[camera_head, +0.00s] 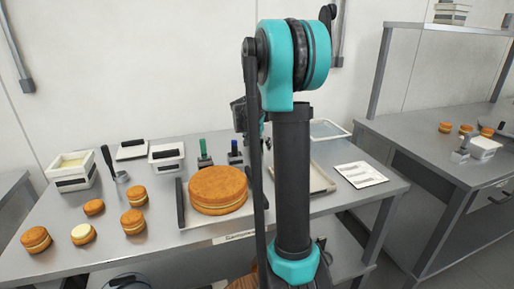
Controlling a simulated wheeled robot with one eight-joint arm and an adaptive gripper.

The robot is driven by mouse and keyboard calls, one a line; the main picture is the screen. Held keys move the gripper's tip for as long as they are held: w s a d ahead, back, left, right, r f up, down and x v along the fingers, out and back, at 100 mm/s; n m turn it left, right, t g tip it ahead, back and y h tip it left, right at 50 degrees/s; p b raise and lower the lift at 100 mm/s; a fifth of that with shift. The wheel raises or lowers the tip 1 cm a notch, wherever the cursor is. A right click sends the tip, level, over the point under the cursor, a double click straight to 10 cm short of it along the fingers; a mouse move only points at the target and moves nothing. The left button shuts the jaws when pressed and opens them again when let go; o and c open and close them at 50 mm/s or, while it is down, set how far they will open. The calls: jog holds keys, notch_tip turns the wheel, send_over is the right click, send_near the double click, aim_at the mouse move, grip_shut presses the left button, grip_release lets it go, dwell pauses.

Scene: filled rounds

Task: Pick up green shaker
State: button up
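The green shaker (203,147) is a small upright green item with a grey lower part. It stands toward the back of the metal table (150,232), behind the large round cake. A similar dark blue item (234,148) stands just to its right. My arm rises in the middle of the view, to the right of the green shaker. A dark part that looks like my gripper (239,114) shows partly behind the arm, above and right of the shaker and apart from it. Its fingers are mostly hidden, so I cannot tell whether it is open or shut.
The large cake (218,190) sits in front of the shaker. Several small filled rounds (134,221) lie at the left. White containers (166,158) stand left of the shaker. A tray (310,181) lies right of it, partly behind my arm. A second counter (420,140) stands at right.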

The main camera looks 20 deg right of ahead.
jog(key=c, duration=1.4)
